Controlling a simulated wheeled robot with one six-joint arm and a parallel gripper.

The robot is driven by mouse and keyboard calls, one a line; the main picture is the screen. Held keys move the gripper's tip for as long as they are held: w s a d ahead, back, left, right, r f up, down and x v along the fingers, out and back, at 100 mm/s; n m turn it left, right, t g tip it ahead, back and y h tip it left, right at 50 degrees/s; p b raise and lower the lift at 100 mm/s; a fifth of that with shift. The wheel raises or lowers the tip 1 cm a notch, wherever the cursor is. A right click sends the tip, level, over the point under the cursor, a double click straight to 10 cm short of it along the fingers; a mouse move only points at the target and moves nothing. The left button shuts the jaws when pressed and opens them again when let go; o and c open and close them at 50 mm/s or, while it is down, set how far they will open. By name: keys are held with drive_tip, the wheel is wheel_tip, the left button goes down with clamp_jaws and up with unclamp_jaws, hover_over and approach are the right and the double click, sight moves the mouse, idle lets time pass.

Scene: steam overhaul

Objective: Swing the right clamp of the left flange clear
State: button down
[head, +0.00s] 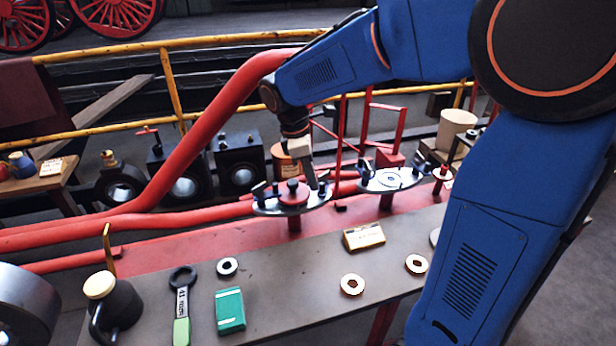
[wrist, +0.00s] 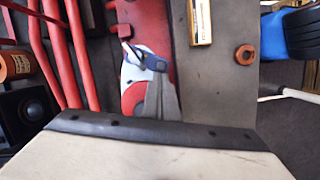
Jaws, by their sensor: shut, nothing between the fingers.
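The left flange (head: 268,209) is a pale round plate with a red centre on a red post; it also shows in the wrist view (wrist: 131,74). Small dark clamps stand around its rim. The right clamp (head: 323,187) is at the rim's right side, beside my fingers. My gripper (head: 314,187) points down at the right part of this flange, its fingers together and empty. In the wrist view my fingers (wrist: 155,76) reach to a dark blue-grey clamp piece (wrist: 158,61) at the plate's edge. Whether they touch it I cannot tell. My fingers hide part of the plate.
The right flange (head: 391,181) stands close by on the right. Red pipes (head: 190,150) run behind on the left.

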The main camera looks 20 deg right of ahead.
drive_tip(key=n, duration=0.2)
drive_tip(key=s+d+n+t, duration=0.1)
drive_tip(key=shift+s+d+n, duration=0.15)
drive_tip(key=shift+s+n, duration=0.05)
drive_tip(key=shift+n, duration=0.2)
drive_tip(key=shift+s+d, duration=0.15)
drive_tip(key=shift+d, duration=0.2)
idle(0.4)
drive_tip(key=shift+a, duration=0.4)
drive_tip(key=s+a+r, duration=0.1)
drive_tip(key=a+r, duration=0.4)
drive_tip(key=r, duration=0.4)
drive_tip(key=shift+a+r, duration=0.35)
